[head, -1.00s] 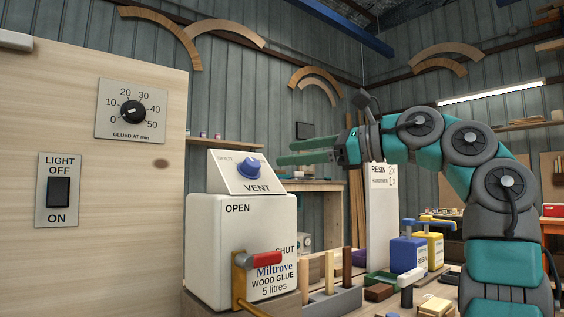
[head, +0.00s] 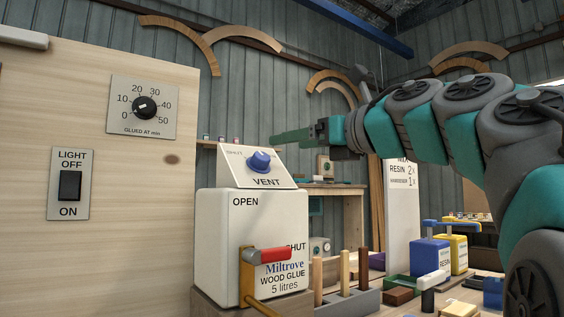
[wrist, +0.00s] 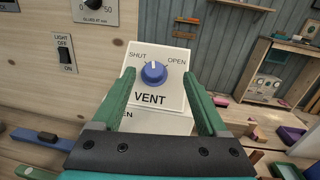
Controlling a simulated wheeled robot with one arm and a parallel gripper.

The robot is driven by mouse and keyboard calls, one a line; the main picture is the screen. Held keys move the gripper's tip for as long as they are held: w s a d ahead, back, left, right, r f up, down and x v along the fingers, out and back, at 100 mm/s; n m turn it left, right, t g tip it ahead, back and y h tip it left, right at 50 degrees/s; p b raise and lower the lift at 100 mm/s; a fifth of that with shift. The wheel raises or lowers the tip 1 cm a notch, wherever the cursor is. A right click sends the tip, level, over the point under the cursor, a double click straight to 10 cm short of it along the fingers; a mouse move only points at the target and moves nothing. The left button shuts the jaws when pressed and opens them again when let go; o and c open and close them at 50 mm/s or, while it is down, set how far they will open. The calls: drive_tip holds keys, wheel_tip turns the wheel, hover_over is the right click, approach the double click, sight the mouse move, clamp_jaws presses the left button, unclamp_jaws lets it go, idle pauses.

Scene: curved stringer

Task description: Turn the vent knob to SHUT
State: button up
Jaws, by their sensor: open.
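The blue vent knob (head: 259,161) sits on a white sloped panel (head: 236,178) marked VENT, on top of a white wood glue container (head: 216,230). In the wrist view the knob (wrist: 154,72) lies between SHUT at its upper left and OPEN at its upper right. Its white mark points about straight up, between the two labels. My gripper (wrist: 160,82) is open, its two green fingers on either side of the knob in that view and apart from it. In the head view my gripper (head: 290,137) is above and right of the knob.
The container front has a red-handled lever (head: 268,255) between OPEN and SHUT. A wooden board (head: 130,190) with a dial (head: 144,107) and light switch (head: 70,185) stands at left. Blue and yellow cans (head: 430,255) and wooden pegs (head: 345,270) stand lower right.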

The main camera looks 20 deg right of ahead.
sight(265, 158)
drive_tip(key=shift+m, duration=0.3)
drive_tip(key=w+a, duration=0.1)
drive_tip(key=w, duration=0.1)
drive_tip(key=w+a+f, duration=0.1)
drive_tip(key=w, duration=0.1)
drive_tip(key=w+a+f+p, duration=0.1)
drive_tip(key=w, duration=0.1)
drive_tip(key=shift+w+a+f, duration=0.15)
drive_tip(key=shift+a, duration=0.15)
clamp_jaws()
idle(0.4)
